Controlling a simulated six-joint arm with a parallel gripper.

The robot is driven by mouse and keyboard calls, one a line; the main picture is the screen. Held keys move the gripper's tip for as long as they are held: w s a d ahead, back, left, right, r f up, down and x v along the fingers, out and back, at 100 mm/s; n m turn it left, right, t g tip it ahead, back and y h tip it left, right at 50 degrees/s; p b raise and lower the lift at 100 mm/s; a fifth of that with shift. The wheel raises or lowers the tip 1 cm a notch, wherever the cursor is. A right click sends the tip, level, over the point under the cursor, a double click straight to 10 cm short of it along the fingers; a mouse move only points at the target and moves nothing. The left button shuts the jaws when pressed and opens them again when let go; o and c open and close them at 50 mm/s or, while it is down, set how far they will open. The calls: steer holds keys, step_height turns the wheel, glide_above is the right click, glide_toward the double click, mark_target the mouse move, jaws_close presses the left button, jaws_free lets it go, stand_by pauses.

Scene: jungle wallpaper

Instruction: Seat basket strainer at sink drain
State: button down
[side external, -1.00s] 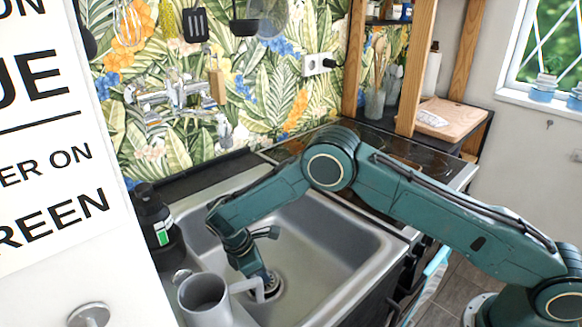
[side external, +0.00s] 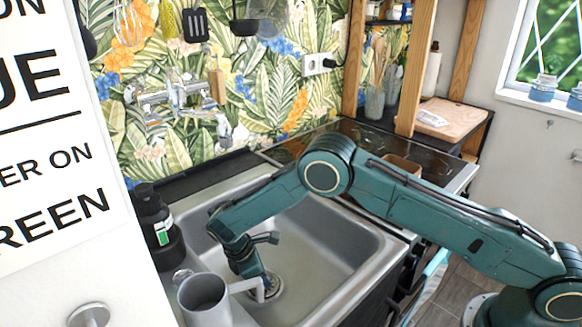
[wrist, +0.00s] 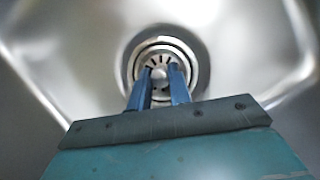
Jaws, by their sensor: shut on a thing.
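The basket strainer (wrist: 160,57) is a round metal piece with dark slots and a central knob. In the wrist view it lies within the round metal rim of the sink drain (wrist: 194,66), looking roughly centred. I cannot tell from above how deep it sits. My gripper (wrist: 160,73) is shut on the strainer's knob, with one blue finger on each side. In the side view my gripper (side external: 270,284) points down at the drain (side external: 279,289) in the sink floor, and the strainer is mostly hidden there.
The steel sink (side external: 335,245) has raised walls around my gripper. A grey mug (side external: 203,300) stands at the near edge, close to my wrist. A dark soap bottle (side external: 155,225) stands at the left. The right part of the basin is clear.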

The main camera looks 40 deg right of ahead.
steer(key=c, duration=1.2)
jaws_free()
steer(key=shift+r, duration=0.1)
steer(key=v, duration=1.3)
steer(key=shift+a+r, duration=0.2)
steer(key=shift+r, duration=0.05)
steer(key=shift+r, duration=0.1)
